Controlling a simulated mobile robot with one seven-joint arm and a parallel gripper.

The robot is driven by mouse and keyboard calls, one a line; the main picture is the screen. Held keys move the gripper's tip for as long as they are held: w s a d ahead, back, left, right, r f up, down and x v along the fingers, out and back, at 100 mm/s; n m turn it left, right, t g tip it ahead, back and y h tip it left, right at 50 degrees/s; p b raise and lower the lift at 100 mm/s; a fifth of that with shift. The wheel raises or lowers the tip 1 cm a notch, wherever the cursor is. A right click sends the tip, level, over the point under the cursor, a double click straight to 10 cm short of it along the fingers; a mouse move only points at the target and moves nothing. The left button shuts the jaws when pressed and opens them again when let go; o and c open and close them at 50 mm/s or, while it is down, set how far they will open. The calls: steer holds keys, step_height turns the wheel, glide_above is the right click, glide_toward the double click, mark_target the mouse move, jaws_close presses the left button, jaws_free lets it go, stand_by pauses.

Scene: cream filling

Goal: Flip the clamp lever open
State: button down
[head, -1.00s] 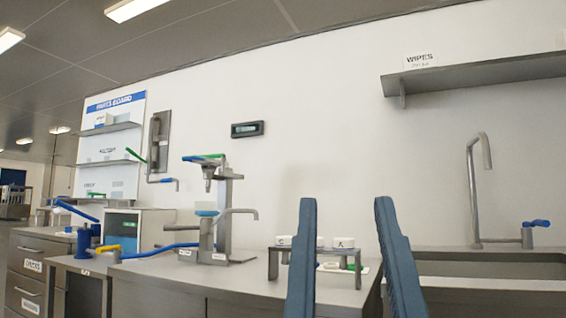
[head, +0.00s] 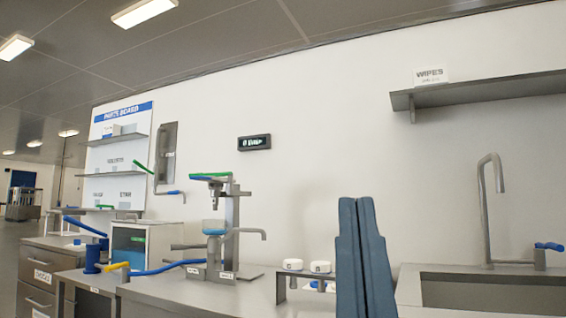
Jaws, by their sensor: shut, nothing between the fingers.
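My gripper (head: 357,202) stands in the right foreground, fingers pointing up and pressed together with nothing between them. It is well to the right of the filling stand (head: 231,215) and touches no lever. No lever has a readable clamp label, so I cannot tell which is the clamp lever. A long blue lever (head: 165,268) lies low before the stand, with a yellow piece (head: 116,266) near its left end. A second blue lever (head: 86,226) slopes above a blue post (head: 92,254). A green and blue handle (head: 212,177) tops the stand.
A small rack (head: 281,288) with white-lidded jars (head: 293,264) stands left of my gripper, partly hidden by it. A sink (head: 480,290) with a tall tap (head: 485,215) is at right. A shelf (head: 480,88) hangs upper right.

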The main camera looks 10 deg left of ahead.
step_height(320, 180, up, 42)
steer(key=p, duration=3.9)
steer(key=shift+r+p, duration=0.2)
steer(key=shift+p, duration=0.2)
steer(key=shift+a, duration=0.1)
